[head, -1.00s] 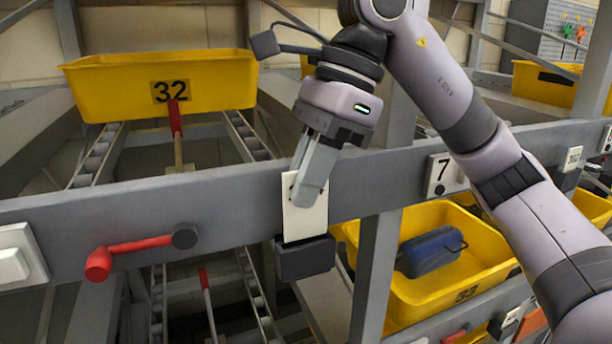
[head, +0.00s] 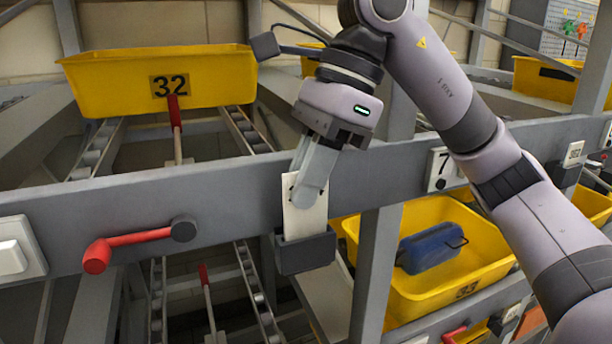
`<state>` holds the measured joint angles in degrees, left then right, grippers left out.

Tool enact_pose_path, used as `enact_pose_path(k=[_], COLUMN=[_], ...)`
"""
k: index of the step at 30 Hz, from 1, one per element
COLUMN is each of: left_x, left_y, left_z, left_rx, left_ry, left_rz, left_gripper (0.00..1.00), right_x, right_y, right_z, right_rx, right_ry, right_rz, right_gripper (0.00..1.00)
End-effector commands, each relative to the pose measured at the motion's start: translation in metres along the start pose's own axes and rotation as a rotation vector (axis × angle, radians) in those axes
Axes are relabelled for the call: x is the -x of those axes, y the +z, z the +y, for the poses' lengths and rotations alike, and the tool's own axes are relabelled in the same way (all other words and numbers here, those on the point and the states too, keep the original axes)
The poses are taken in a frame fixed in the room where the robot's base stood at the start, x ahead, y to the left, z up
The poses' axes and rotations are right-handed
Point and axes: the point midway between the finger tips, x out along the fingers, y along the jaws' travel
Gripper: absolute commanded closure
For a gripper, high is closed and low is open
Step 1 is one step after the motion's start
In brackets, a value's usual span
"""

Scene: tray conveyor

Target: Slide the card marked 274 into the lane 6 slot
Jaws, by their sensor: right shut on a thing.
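A white card (head: 304,222) stands upright against the grey rail. Its lower end is in the dark slot holder (head: 306,254) fixed to the rail's lower edge. My right gripper (head: 305,196) is shut on the card's upper part, and its fingers cover most of the marking, so I cannot read the number. The lane number by this slot is hidden too. My left gripper is not in view.
A yellow tray marked 32 (head: 160,82) sits on the upper rollers at left. A red crank handle (head: 138,243) sticks out from the rail. A yellow tray marked 33 (head: 410,300) holds a blue case (head: 430,248). A 7 plate (head: 441,171) is at right.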

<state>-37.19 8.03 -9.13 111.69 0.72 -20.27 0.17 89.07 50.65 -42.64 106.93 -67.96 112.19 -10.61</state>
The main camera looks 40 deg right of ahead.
Motion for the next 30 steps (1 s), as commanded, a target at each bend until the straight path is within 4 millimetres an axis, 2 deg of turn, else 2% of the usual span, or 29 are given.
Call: enact_pose_path(k=[30], left_x=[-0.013], left_y=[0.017], left_z=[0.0], left_rx=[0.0], left_ry=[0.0], left_rz=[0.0], left_gripper=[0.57], right_x=[-0.025], right_y=[-0.01], right_z=[0.0], right_rx=[0.0], right_ry=[0.0], right_rz=[-0.001], right_gripper=[1.0])
